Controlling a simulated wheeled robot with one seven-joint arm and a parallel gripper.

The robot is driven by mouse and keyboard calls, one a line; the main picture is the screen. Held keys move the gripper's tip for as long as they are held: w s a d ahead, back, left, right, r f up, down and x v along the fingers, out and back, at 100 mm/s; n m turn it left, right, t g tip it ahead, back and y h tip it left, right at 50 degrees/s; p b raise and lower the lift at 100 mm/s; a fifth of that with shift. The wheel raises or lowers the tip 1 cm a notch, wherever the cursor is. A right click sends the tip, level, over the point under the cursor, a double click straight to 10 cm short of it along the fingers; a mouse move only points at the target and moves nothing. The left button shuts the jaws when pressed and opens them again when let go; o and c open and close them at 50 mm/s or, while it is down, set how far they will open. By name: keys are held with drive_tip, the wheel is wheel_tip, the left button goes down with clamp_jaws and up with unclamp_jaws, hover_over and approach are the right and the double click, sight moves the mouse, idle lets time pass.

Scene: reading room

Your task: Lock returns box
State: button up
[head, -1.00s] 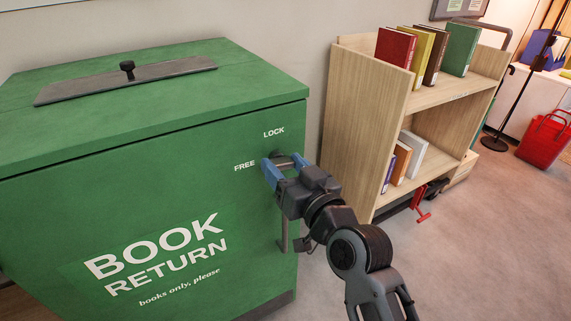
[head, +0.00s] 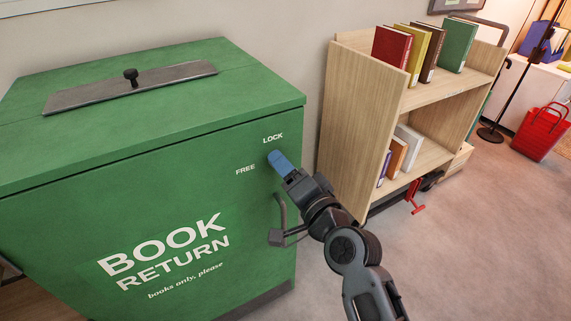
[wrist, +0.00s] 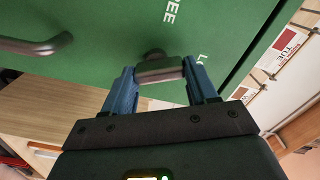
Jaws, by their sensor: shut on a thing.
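The green book return box (head: 60,220) stands at the left in the head view, its flat lid closed. Its front carries the words LOCK and FREE beside a small dark turning knob (wrist: 160,70), seen in the wrist view. My gripper (head: 278,160) is at this knob, and its blue fingers hide the knob in the head view. In the wrist view my gripper (wrist: 160,80) has one finger at each end of the knob's bar, shut on it. LOCK is partly covered by a finger there. Which word the knob points at I cannot tell.
A grey door handle (head: 281,215) sticks out below the knob, close to my wrist. A wooden book cart (head: 350,130) with several books stands to the right. A red basket (head: 541,132) is farther right.

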drive_tip(key=m+p, duration=0.1)
drive_tip(key=m, duration=0.4)
drive_tip(key=shift+w+d+r+p, duration=0.1)
drive_tip(key=shift+w+r+p, duration=0.05)
drive_tip(key=shift+p, duration=0.25)
idle(0.3)
drive_tip(key=o, duration=1.1)
drive_tip(key=shift+c, duration=0.2)
drive_tip(key=shift+f, duration=0.2)
drive_tip(key=v, duration=0.7)
drive_tip(key=shift+s+d, duration=0.2)
drive_tip(key=shift+s, duration=0.15)
